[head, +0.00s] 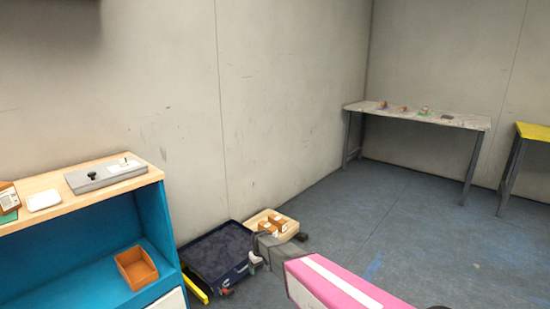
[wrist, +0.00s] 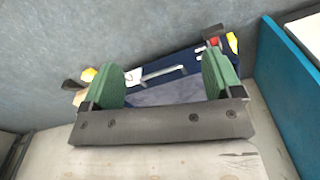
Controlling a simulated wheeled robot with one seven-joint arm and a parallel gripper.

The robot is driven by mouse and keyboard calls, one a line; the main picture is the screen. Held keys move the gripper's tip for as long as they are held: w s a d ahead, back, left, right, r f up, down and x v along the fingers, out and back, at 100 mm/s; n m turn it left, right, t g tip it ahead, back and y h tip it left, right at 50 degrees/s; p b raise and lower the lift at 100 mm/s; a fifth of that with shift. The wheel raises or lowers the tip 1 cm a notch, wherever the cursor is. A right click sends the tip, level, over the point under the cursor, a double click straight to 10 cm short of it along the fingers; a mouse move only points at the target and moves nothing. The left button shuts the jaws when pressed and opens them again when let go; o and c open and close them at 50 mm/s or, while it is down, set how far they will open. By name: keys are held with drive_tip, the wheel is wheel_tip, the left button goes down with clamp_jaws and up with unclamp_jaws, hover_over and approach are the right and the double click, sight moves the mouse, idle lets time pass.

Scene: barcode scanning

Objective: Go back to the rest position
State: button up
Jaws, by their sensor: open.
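My gripper (wrist: 163,82) is open, with its two green finger pads well apart and nothing held between them. In the wrist view, a dark blue open case (wrist: 188,62) with a metal handle lies beyond and between the fingers. In the head view, my pink arm reaches in from the lower right. Its grey end lies in front of the right side of the open case (head: 205,252) on the floor. The fingers are too small there to tell how far they are from the case.
A blue shelf (head: 70,262) with a wooden top stands at the left, holding a grey device (head: 104,174), a white tray (head: 44,199) and an orange bin (head: 136,266). A wooden box (head: 262,220) lies beside the case. A table (head: 455,120) stands at the back. The right floor is clear.

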drive_tip(key=s+d+r+m, duration=0.3)
drive_tip(key=s+d+r, duration=0.7)
drive_tip(key=d, duration=0.3)
drive_tip(key=s+d+r+m, duration=0.3)
drive_tip(key=s+d+r, duration=0.7)
drive_tip(key=d, duration=0.3)
drive_tip(key=shift+s+d+m, duration=0.3)
drive_tip(key=shift+d, duration=0.1)
drive_tip(key=shift+r, duration=0.1)
